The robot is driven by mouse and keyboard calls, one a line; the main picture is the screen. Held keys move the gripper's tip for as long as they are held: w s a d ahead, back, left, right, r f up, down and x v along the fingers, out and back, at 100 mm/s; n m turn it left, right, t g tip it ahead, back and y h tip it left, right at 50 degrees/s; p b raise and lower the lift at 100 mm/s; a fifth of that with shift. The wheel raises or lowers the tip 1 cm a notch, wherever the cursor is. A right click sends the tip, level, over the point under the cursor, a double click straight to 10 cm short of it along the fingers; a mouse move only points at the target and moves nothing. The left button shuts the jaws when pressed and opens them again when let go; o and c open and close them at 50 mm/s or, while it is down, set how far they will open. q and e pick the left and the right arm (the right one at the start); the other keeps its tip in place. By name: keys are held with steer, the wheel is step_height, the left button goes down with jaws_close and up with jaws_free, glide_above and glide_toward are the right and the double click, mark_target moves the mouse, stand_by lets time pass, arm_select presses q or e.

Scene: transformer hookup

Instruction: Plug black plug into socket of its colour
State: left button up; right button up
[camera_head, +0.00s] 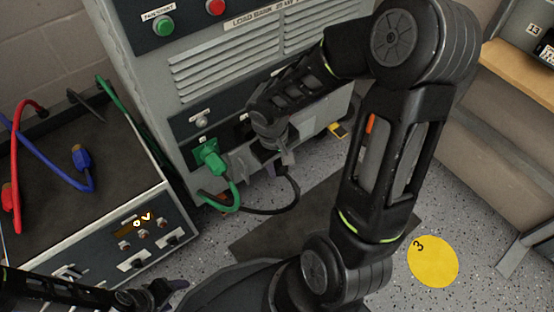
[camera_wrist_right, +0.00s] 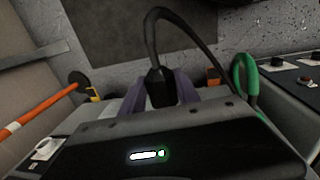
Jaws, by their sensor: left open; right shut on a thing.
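My right gripper (camera_head: 283,157) is at the lower front panel of the grey load bank (camera_head: 230,70), just right of the green plug (camera_head: 210,160). It is shut on the black plug (camera_wrist_right: 160,90), which shows between its two fingers in the right wrist view. The black cable (camera_head: 292,196) loops down from it. The black socket is hidden behind my right gripper and wrist, so I cannot tell whether the plug is in it. The green plug sits at the green socket (camera_head: 197,153). My left gripper (camera_head: 172,289) is open and empty at the bottom left.
A grey unit (camera_head: 150,205) with a lit display stands at the left. The red plug (camera_head: 9,196) and blue plug (camera_head: 80,157) lie on its dark top with their cables. A yellow floor disc (camera_head: 433,261) lies at the right. An orange-and-white bar (camera_wrist_right: 40,112) shows in the wrist view.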

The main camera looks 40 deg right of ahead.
steer(key=shift+w, duration=0.15)
stand_by(0.3)
steer(key=shift+w, duration=2.95)
steer(key=shift+w+d, duration=0.1)
steer(key=shift+w, duration=1.6)
steer(key=o, duration=1.3)
steer(key=shift+o, duration=0.5)
